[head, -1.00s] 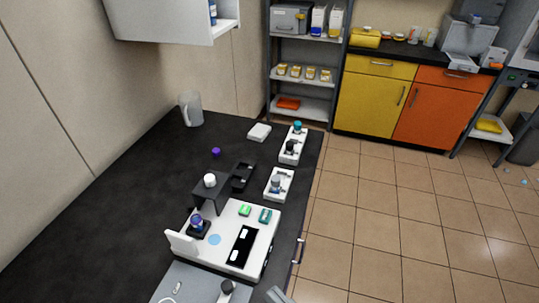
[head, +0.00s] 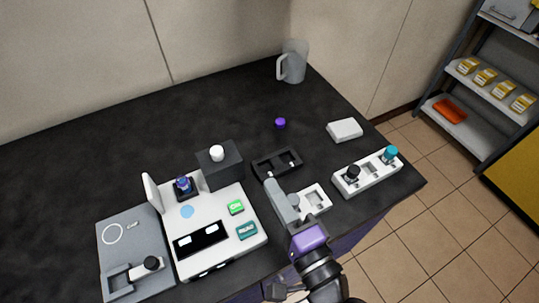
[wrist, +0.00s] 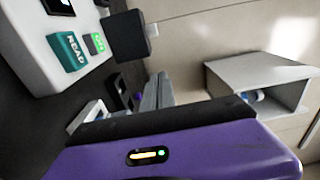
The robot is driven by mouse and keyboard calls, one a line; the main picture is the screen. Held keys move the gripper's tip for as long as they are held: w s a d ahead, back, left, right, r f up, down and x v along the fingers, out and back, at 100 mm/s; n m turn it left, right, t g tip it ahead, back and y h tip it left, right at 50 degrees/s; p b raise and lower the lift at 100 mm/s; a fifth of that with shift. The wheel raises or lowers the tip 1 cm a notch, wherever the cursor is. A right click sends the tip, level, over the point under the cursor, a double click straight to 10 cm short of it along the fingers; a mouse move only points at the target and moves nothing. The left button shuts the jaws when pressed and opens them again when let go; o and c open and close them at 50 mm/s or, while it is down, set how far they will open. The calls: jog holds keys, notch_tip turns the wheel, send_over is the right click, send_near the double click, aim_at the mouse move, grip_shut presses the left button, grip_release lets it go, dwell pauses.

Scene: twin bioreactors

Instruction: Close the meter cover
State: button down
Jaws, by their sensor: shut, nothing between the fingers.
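The white meter (head: 225,256) stands near the front of the dark bench. Its white cover (head: 153,194) stands upright at the meter's left edge, open. A purple-capped vial (head: 183,184) sits in the dark well beside the cover. My gripper (head: 272,185) is right of the meter, above the bench, with its grey fingers together and empty. In the wrist view the fingers (wrist: 159,90) point away from the camera, and the meter (wrist: 30,65) shows at the upper left with its teal READ button. The cover is not visible there.
A dark block with a white cap (head: 218,160) stands behind the meter. A black rack (head: 277,164), a white holder (head: 316,198) and a longer white holder (head: 368,177) lie to the right. A grey plate (head: 120,238) adjoins the meter's left. The back left bench is clear.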

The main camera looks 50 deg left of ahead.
aim_at(234, 163)
jog(key=a+p, duration=0.1)
jog(key=a, duration=0.2)
jog(key=a+p, duration=0.1)
jog(key=a, duration=0.3)
jog(key=a+p, duration=0.1)
jog(key=a, duration=0.3)
jog(key=shift+w+r, duration=0.1)
jog(key=shift+w, duration=0.15)
jog(key=shift+s+a, duration=0.3)
jog(key=shift+s, duration=0.2)
jog(key=shift+s+p, duration=0.1)
jog(key=shift+p, duration=0.2)
